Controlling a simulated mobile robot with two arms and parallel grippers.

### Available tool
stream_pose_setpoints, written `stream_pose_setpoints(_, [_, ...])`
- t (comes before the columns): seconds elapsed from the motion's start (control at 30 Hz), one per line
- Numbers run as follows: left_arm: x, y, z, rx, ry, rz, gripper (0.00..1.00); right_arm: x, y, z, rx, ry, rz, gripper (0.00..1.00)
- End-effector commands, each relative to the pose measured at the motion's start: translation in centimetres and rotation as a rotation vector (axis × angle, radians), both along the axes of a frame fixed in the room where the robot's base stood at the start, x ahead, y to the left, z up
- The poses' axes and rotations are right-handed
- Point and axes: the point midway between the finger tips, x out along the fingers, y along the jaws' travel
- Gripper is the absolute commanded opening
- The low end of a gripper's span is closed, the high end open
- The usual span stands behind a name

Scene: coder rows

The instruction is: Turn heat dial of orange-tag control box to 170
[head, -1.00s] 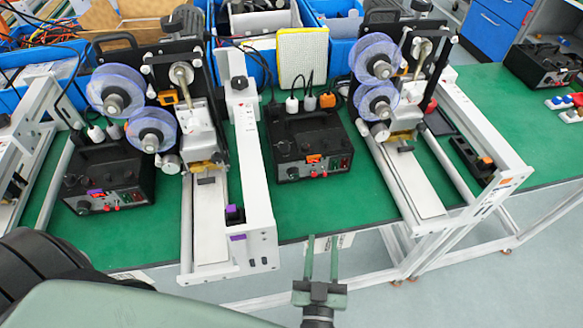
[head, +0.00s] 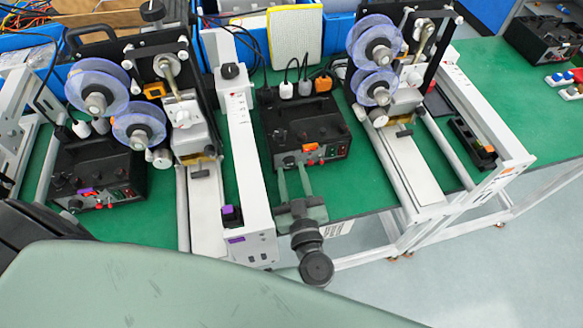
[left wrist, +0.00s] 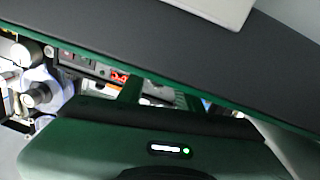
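The orange-tag control box (head: 312,122) is a black box on the green table, between two coder machines. Its orange tag (head: 311,147) is on the upper front edge. A small dial (head: 289,161) sits at the left of its front face, with red parts and a switch to the right. My left gripper (head: 293,168) is open, its two fingers apart and pointing at the lower left of this front face. The fingertips are close to the dial; I cannot tell whether they touch it. The dial's setting is too small to read. My right gripper is not in view.
A white machine rail (head: 248,165) runs just left of my gripper, and another coder machine (head: 410,165) stands to the right. Green table (head: 355,185) is bare right of the box.

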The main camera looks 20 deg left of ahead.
Motion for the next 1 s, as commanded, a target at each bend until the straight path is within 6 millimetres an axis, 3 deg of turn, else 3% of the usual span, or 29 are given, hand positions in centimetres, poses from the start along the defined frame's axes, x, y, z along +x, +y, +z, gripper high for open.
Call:
stream_pose_setpoints(0.1, [0.7, 0.4, 0.0, -0.001, 0.0, 0.0, 0.35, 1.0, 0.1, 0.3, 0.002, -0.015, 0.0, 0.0])
stream_pose_setpoints(0.4, [0.9, 0.5, 0.0, -0.001, 0.0, 0.0, 0.35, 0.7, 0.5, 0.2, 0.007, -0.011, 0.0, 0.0])
stream_pose_setpoints(0.43, [0.9, 0.5, 0.0, -0.001, 0.0, 0.0, 0.33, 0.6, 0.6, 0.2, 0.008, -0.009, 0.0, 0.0])
stream_pose_setpoints(0.53, [0.9, 0.5, 0.0, -0.001, 0.0, 0.0, 0.05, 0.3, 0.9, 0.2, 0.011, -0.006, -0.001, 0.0])
stream_pose_setpoints(0.57, [0.9, 0.5, 0.0, -0.001, 0.0, 0.0, 0.0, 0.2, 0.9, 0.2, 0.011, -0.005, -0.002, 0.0])
stream_pose_setpoints(0.77, [0.9, 0.5, 0.1, 0.005, 0.005, 0.0, 0.0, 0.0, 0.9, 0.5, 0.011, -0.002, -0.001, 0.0])
stream_pose_setpoints(1.0, [0.8, 0.5, 0.5, 0.073, 0.056, 0.0, 0.0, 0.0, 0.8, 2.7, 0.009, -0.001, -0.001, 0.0])
